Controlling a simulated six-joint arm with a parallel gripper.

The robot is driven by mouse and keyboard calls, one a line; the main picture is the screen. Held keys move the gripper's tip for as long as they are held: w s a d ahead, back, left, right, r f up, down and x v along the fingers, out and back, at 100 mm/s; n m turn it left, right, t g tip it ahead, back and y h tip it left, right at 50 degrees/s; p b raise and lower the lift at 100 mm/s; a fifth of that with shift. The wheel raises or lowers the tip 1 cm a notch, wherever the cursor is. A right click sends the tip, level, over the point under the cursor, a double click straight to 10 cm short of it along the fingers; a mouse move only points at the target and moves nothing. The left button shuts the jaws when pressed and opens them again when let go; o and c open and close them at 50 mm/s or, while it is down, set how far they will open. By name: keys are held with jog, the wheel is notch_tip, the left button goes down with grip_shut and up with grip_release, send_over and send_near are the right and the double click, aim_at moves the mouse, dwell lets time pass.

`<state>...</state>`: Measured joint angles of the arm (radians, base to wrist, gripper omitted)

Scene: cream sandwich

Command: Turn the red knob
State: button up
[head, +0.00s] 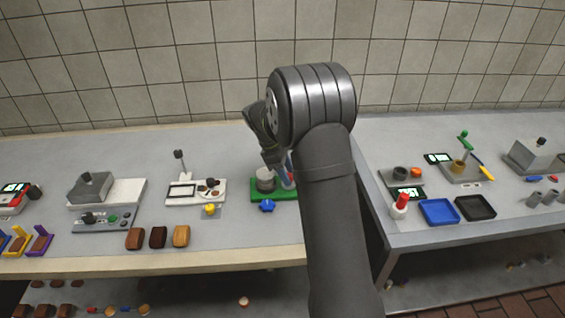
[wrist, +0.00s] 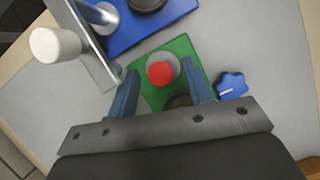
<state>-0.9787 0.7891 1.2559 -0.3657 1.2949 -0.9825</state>
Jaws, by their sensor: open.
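A red knob (wrist: 160,72) sits on a grey round base on a green plate (wrist: 177,50) in the wrist view. My gripper (wrist: 161,76) is open, its two blue fingers on either side of the red knob with gaps between. Whether the fingertips are level with the knob or above it I cannot tell. In the head view my gripper (head: 285,172) is over the green plate (head: 288,195), largely hidden by my arm. The red knob cannot be made out there.
A blue star-shaped knob (wrist: 232,84) lies beside the green plate, close to my right finger. A blue plate (wrist: 130,30) with a metal bracket (wrist: 92,50) and a white cylinder (wrist: 55,45) stands nearby. Several other devices line the tables. A gap separates the two tables.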

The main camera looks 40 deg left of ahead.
aim_at(266, 170)
jog(key=v, duration=1.7)
jog(key=shift+r, duration=0.15)
